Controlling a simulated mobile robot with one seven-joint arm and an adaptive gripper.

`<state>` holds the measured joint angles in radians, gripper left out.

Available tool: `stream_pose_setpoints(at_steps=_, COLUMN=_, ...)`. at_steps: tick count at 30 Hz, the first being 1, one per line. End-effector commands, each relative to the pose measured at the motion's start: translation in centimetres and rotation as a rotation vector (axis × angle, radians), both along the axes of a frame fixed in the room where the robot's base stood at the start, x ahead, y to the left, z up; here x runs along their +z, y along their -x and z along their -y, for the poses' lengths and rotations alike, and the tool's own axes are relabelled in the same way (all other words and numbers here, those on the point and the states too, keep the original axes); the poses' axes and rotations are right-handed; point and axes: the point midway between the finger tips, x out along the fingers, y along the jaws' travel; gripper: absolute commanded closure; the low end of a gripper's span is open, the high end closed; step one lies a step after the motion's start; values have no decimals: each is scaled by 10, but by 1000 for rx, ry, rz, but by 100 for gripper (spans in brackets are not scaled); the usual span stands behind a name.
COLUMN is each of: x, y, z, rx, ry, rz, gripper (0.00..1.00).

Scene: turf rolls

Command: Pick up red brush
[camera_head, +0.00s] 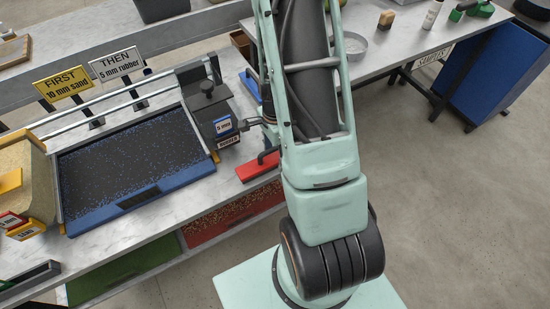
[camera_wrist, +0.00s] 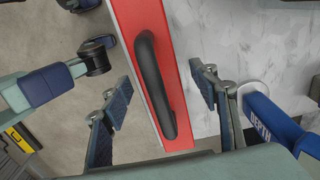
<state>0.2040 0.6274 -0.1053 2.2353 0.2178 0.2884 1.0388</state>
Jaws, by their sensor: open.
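The red brush (camera_head: 257,168) lies on the grey-white bench near its front edge, right of the blue-edged tray, and my arm hides its right part in the head view. In the wrist view the red brush (camera_wrist: 133,25) shows as a long red block with a black bar handle (camera_wrist: 146,70) along its top. My gripper (camera_wrist: 162,84) is open, with one finger on each side of the brush and visible gaps on both sides. The handle runs between the fingers. I cannot tell how far above the brush the fingertips are.
A blue tool marked DEPTH (camera_wrist: 272,128) lies close beside the right finger. The tray of dark granules (camera_head: 130,165) and a dark hopper box (camera_head: 208,108) stand left of the brush. Red (camera_head: 235,215) and green bins sit below the bench edge. Open floor lies at right.

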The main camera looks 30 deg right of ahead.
Motion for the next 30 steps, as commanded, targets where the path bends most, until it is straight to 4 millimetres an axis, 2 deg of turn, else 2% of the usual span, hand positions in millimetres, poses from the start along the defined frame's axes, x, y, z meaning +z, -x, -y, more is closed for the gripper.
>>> stream_pose_setpoints(at_steps=4, x=-11, y=0, z=0, rx=0, ry=-1, rz=-1, gripper=45)
stream_pose_setpoints(at_steps=11, x=-12, y=0, z=0, rx=0, ry=0, rz=1, gripper=45)
stream_pose_setpoints(at_steps=24, x=-11, y=0, z=0, rx=1, ry=0, rz=1, gripper=90)
stream_pose_setpoints(at_steps=30, x=-11, y=0, z=0, rx=1, ry=0, rz=1, gripper=90)
